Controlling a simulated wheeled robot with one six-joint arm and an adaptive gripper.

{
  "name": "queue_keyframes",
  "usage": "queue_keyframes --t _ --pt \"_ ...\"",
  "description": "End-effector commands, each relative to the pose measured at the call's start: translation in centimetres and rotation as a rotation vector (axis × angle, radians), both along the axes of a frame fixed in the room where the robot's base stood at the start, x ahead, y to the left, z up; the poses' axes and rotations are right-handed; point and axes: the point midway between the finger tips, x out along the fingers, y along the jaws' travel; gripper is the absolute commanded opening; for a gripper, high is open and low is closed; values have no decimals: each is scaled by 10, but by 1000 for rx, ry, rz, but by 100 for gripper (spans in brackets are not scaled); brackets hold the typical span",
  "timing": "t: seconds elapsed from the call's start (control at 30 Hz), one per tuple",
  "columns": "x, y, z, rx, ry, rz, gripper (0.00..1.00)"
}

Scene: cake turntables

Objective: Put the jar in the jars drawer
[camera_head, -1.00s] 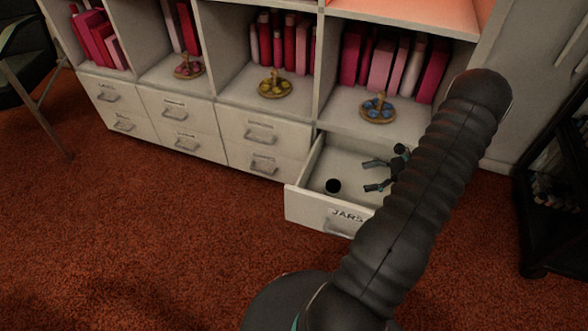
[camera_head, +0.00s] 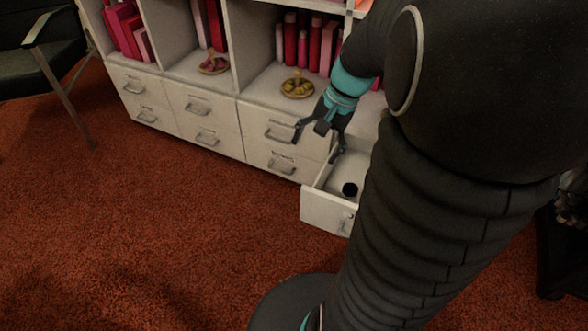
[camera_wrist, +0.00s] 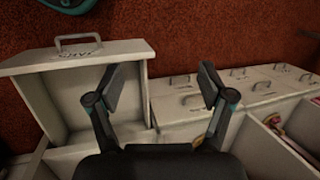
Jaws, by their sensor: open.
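The jars drawer (camera_head: 320,211) is pulled open at the bottom of the shelf unit. In the wrist view its front panel with handle and upside-down label (camera_wrist: 80,58) is at the upper left. A small dark round-topped thing, apparently the jar (camera_head: 349,189), stands inside the drawer near its front in the head view. I cannot make it out in the wrist view, where my left finger covers part of the drawer. My gripper (camera_head: 317,148) is open and empty, above and beside the drawer's left side. Both spread fingers show in the wrist view (camera_wrist: 160,85).
Closed drawers (camera_head: 207,134) run left of the open one. Above them, shelves hold pink and red books (camera_head: 300,42) and small round trays, one with yellow pieces (camera_head: 298,88). A dark chair (camera_head: 45,55) stands at the left. The red carpet (camera_head: 150,235) in front is clear.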

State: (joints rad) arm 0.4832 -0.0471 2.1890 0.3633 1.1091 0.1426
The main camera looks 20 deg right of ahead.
Motion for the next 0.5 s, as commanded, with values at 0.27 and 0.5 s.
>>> queue_keyframes --t 0.27,0.5 --pt "-42 57 42 -235 -193 310 80" --pt "-81 87 63 -412 -375 547 80"
